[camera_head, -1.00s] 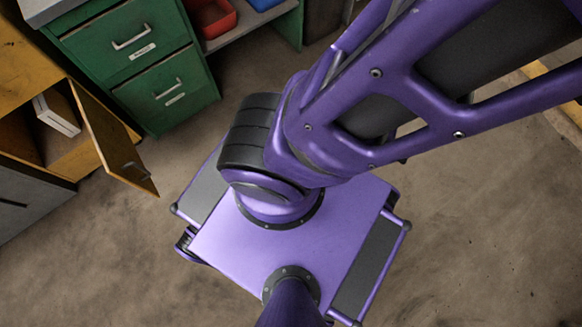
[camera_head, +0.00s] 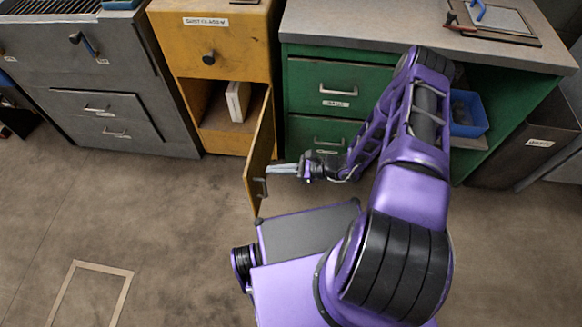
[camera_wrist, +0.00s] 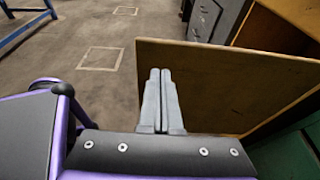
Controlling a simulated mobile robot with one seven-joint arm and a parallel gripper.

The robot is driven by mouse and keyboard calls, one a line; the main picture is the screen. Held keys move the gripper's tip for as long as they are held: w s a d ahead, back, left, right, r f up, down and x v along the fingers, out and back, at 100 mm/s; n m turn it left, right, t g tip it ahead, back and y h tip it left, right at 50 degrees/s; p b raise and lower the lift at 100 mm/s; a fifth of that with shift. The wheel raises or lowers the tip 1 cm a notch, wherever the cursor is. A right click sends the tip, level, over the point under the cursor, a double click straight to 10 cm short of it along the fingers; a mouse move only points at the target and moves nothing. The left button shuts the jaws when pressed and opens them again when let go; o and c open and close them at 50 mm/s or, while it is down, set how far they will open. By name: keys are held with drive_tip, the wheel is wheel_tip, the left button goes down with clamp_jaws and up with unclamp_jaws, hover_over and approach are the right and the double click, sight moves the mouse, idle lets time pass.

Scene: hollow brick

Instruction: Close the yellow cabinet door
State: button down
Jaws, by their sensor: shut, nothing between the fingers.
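The yellow cabinet (camera_head: 215,45) stands between grey and green units in the head view. Its door (camera_head: 258,158) hangs open, swung out toward me, hinged at the cabinet's right side. The door's handle (camera_head: 261,187) is on its lower part. My gripper (camera_head: 270,169) is shut and empty, with its fingertips at the door's right face; I cannot tell whether they touch. In the wrist view the shut fingers (camera_wrist: 158,80) point along the floor in front of the door panel (camera_wrist: 215,85), which fills the right side.
A white box (camera_head: 238,101) stands inside the open cabinet. The green drawers (camera_head: 335,88) are right behind my arm. The grey drawers (camera_head: 100,105) are to the left. My base is close to the door's free edge. The floor (camera_head: 130,210) left of the door is clear.

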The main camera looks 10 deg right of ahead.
sight(250, 168)
drive_tip(key=shift+r+x, duration=0.2)
drive_tip(key=shift+x, duration=0.6)
drive_tip(key=shift+r+x, duration=0.15)
drive_tip(key=shift+x, duration=0.6)
drive_tip(key=shift+r+x, duration=0.2)
drive_tip(key=shift+x, duration=0.6)
drive_tip(key=shift+w+a, duration=0.15)
drive_tip(key=shift+a, duration=0.05)
